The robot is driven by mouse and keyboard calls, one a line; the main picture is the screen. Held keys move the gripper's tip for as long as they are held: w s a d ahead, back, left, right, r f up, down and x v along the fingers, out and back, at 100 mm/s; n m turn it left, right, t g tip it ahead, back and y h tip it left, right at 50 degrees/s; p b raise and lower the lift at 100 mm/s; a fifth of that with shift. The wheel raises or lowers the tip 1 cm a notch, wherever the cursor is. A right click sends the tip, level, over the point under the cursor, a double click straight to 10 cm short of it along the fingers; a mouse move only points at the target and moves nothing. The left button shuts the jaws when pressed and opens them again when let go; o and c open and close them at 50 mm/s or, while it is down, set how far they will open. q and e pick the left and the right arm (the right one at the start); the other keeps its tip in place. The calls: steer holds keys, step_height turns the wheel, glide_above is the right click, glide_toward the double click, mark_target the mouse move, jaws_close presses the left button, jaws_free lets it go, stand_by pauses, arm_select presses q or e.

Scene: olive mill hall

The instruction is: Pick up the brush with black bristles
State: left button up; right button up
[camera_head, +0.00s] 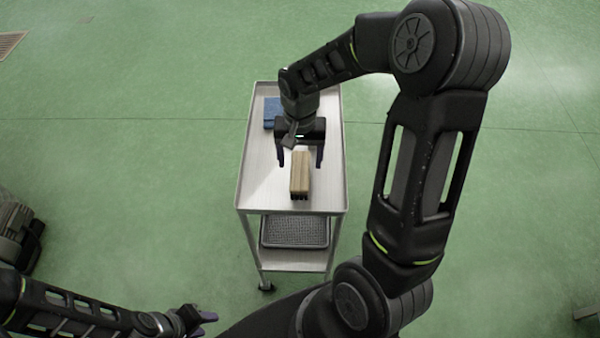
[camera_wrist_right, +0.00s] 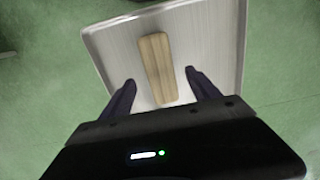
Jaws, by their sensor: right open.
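The brush (camera_head: 300,174) has a wooden back and dark bristles that show at its near end in the head view. It lies bristles down on the top of a metal cart (camera_head: 258,190). In the right wrist view the brush (camera_wrist_right: 158,68) shows only its wooden back. My right gripper (camera_head: 301,162) is open above the cart, with its fingers on either side of the brush's far part; I cannot tell how high above it they are. In the wrist view the fingertips (camera_wrist_right: 159,77) stand apart from the brush. My left gripper (camera_head: 207,318) is low at the bottom left, far from the cart.
A blue folded cloth (camera_head: 271,112) lies at the cart's far left, partly behind my right arm. A dark grid-like tray (camera_head: 294,233) sits on the lower shelf. The cart top has a raised rim. Machinery (camera_head: 17,232) stands at the left edge. Green floor around is clear.

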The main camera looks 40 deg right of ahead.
mark_target(300, 169)
steer(key=shift+w+f+p, duration=0.1)
steer(key=shift+f+p, duration=0.6)
steer(key=shift+f, duration=1.9)
jaws_close()
step_height(300, 169, up, 10)
steer(key=shift+r+b, duration=0.1)
steer(key=shift+b, duration=0.55)
